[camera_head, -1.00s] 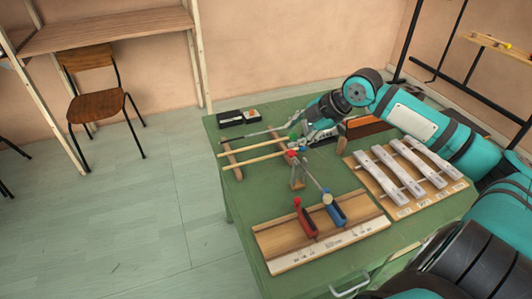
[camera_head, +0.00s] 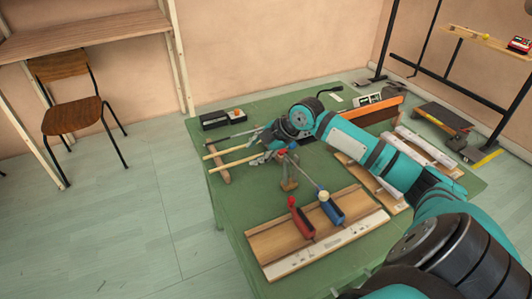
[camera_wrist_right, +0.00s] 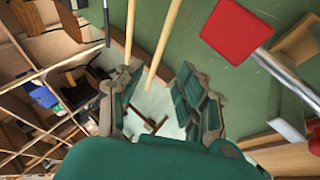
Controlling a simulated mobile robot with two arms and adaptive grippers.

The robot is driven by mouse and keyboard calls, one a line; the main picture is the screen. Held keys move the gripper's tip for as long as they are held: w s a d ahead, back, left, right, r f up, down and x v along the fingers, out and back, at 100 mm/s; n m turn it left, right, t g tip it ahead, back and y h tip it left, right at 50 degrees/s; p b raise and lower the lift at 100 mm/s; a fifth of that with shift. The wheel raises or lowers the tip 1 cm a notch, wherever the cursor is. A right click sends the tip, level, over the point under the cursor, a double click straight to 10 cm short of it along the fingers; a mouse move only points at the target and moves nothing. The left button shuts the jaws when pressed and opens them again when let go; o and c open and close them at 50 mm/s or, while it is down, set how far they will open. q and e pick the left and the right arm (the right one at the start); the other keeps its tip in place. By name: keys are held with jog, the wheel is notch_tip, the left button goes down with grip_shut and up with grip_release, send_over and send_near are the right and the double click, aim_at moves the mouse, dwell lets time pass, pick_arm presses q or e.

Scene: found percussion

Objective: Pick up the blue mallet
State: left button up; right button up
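My right gripper (camera_head: 266,153) reaches over the stick rack at the left side of the green table. In the wrist view the fingers of my right gripper (camera_wrist_right: 157,102) are spread. Two light wooden mallet sticks (camera_head: 228,153) run toward it. In the wrist view the right wooden stick (camera_wrist_right: 164,45) reaches into the gap between the fingers, and the left wooden stick (camera_wrist_right: 130,30) passes by the left finger. My left gripper is out of view.
A red square-headed tool (camera_wrist_right: 237,30) stands close beside the gripper. A black box (camera_head: 215,121) is at the back. My arm crosses over the metal-bar instrument (camera_head: 426,148).

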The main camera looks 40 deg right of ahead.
aim_at(243, 161)
jog(key=x, duration=0.7)
jog(key=shift+w+d+f, duration=0.1)
jog(key=shift+w+d, duration=0.05)
grip_shut()
